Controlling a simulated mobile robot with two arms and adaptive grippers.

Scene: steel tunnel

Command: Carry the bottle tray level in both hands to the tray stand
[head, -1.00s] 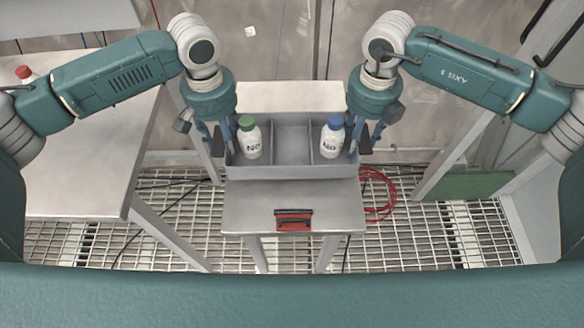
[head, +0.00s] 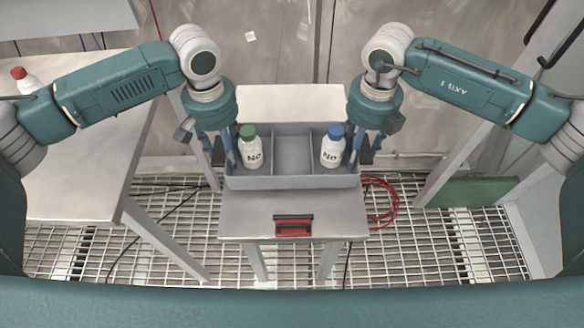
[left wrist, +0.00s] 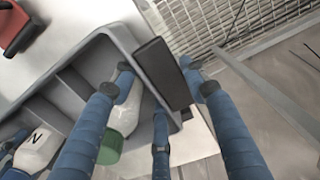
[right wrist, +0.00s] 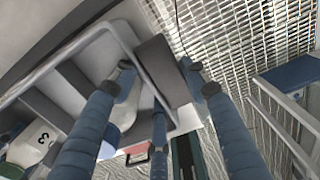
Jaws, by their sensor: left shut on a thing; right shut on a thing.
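The grey bottle tray (head: 292,182) has three compartments and looks level in the head view. A white bottle with a green cap (head: 251,150) stands in its left compartment. A white bottle with a blue cap (head: 332,148) stands in the right one; the middle is empty. My left gripper (head: 226,156) is shut on the tray's left end, at the dark handle (left wrist: 163,78). My right gripper (head: 359,156) is shut on the right end, at its handle (right wrist: 160,72). The tray is over the pale stand top (head: 240,222); I cannot tell whether they touch.
A red-and-black item (head: 293,225) lies on the stand's near part. A side table (head: 85,180) with a red-capped bottle (head: 24,80) stands at left. A red coil (head: 383,200) lies on the grating right of the stand, near a green panel (head: 470,191).

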